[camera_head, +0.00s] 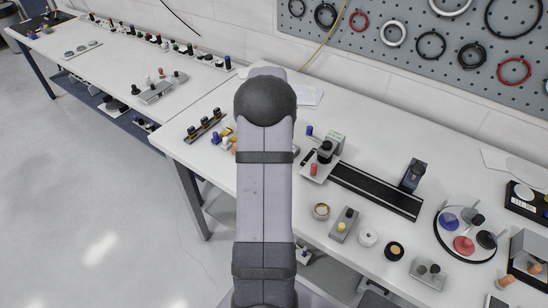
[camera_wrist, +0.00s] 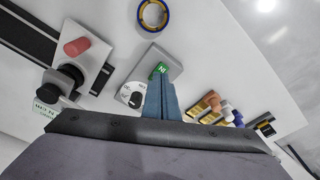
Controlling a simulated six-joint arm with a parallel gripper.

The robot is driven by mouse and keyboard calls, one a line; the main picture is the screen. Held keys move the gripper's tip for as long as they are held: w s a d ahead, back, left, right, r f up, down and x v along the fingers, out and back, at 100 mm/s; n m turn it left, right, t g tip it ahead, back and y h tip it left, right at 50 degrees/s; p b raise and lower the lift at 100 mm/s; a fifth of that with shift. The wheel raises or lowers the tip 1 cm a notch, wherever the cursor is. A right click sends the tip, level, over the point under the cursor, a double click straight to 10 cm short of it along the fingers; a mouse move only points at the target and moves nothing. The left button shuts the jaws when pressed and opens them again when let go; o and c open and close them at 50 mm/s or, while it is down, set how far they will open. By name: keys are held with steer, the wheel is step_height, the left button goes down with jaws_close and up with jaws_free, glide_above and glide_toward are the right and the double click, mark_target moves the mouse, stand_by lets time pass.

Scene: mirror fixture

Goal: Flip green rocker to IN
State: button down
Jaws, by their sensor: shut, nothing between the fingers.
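The green rocker (camera_wrist: 160,69) shows as a small green patch with white lettering that looks like "IN". It sits on a grey block (camera_wrist: 152,58) in the upper middle of the wrist view. My gripper (camera_wrist: 160,80) is shut and empty, its blue-grey fingers pointing at the block. The fingertips are right at the near edge of the green patch and cover part of it. I cannot tell whether they touch it or which way the rocker is tilted. In the head view my arm hides the gripper, and I cannot make out the rocker there.
A white dial with a black knob (camera_wrist: 136,98) is close left of the fingers. A plate with a salmon cylinder (camera_wrist: 76,47) stands further left, beside a black rail (camera_head: 375,188). Colored blocks (camera_wrist: 215,104) lie right. A ring (camera_wrist: 153,15) lies beyond the grey block.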

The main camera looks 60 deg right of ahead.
step_height(320, 180, up, 6)
steer(key=p, duration=0.4)
steer(key=shift+f, duration=0.2)
stand_by(0.4)
